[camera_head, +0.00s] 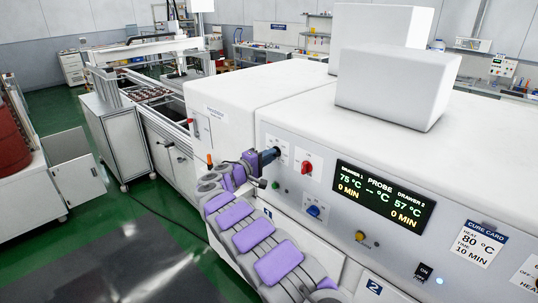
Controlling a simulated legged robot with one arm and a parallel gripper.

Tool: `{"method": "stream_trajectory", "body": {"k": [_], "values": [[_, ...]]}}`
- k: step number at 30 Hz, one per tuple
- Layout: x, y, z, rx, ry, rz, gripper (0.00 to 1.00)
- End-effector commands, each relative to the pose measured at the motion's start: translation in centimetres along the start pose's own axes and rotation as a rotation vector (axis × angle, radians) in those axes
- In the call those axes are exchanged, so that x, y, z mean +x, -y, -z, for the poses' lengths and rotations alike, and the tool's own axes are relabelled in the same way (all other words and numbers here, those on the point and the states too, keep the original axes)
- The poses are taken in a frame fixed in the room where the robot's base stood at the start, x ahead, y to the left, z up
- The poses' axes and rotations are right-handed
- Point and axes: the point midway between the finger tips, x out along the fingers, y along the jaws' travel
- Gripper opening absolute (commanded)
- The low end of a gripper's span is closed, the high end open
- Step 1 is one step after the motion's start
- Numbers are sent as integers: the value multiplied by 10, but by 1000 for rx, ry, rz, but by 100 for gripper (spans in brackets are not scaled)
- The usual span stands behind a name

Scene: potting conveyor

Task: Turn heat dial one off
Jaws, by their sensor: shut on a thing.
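My gripper (268,158) is at the left end of the oven's front panel, shut on a dial below a small white label (278,144). The fingers hide most of that dial, so its pointer direction cannot be read. A red dial (307,168) sits just right of it on its own white label, clear of my gripper. A blue dial (313,211) sits lower on the panel. The display (383,198) reads drawer 1 at 75 °C, drawer 2 at 57 °C, both 0 MIN, and no probe value.
A cure card (480,244) reads 80 °C, 10 min. A yellow knob (361,236) and a black switch (423,272) are on the panel. White boxes (395,87) stand on top.

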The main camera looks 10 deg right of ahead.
Motion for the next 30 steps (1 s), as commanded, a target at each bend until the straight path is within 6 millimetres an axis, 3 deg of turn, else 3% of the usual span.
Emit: {"method": "stream_trajectory", "body": {"k": [17,18,24,26,30], "values": [[-2,1,2,-33,-7,0,0],[-2,1,2,-33,-7,0,17],[-2,0,0,-32,-3,0,36],[-2,0,-1,-31,-3,0,40],[-1,0,-2,-30,-1,1,40]]}}
